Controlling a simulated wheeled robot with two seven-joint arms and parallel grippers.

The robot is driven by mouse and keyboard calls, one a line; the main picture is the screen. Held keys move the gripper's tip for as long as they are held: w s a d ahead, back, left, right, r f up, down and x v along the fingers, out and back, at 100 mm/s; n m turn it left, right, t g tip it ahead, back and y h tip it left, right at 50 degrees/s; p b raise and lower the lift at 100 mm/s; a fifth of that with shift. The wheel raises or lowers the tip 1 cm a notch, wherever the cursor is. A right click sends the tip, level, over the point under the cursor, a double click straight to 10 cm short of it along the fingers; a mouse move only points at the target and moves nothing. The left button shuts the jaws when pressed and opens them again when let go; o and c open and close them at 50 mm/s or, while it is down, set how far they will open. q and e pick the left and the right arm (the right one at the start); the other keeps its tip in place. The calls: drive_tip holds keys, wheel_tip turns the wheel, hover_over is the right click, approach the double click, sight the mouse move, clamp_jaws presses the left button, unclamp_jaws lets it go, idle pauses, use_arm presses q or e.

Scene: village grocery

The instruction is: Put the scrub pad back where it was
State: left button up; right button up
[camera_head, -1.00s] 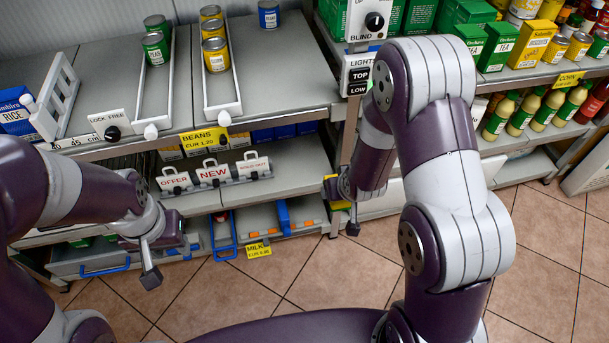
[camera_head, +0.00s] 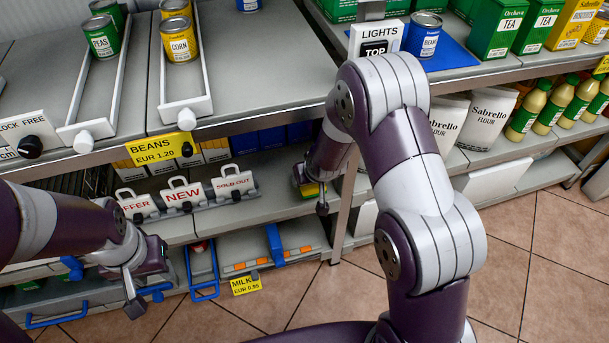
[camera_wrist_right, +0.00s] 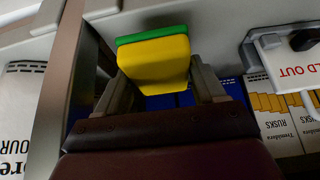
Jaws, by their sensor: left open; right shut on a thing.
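The scrub pad, yellow with a green layer, is in my right gripper; it fills the middle of the right wrist view (camera_wrist_right: 155,65) and shows small in the head view (camera_head: 309,190). My right gripper (camera_head: 311,192) is shut on it, with a finger at each side of the pad. It is at the right end of the lower shelf, just left of the shelf post; whether the pad touches anything is unclear. My left gripper (camera_head: 148,290) is open and empty, low in front of the bottom shelf at the left.
A rail with OFFER, NEW and SOLD OUT tags (camera_head: 187,194) lies left of my right gripper. The shelf post (camera_head: 350,205) stands close on its right. Rusks packs (camera_wrist_right: 275,125) are in the right wrist view. Flour bags (camera_head: 485,117) stand right of my right arm.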

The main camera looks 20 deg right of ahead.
drive_tip(key=w+p, duration=0.1)
drive_tip(key=w, duration=0.3)
drive_tip(key=shift+a, duration=0.1)
drive_tip(key=shift+w+f, duration=0.1)
drive_tip(key=shift+w, duration=0.25)
wheel_tip(320, 180, down, 4)
drive_tip(key=b, duration=0.3)
drive_tip(key=shift+r, duration=0.35)
drive_tip(key=shift+f, duration=0.1)
drive_tip(key=o, duration=1)
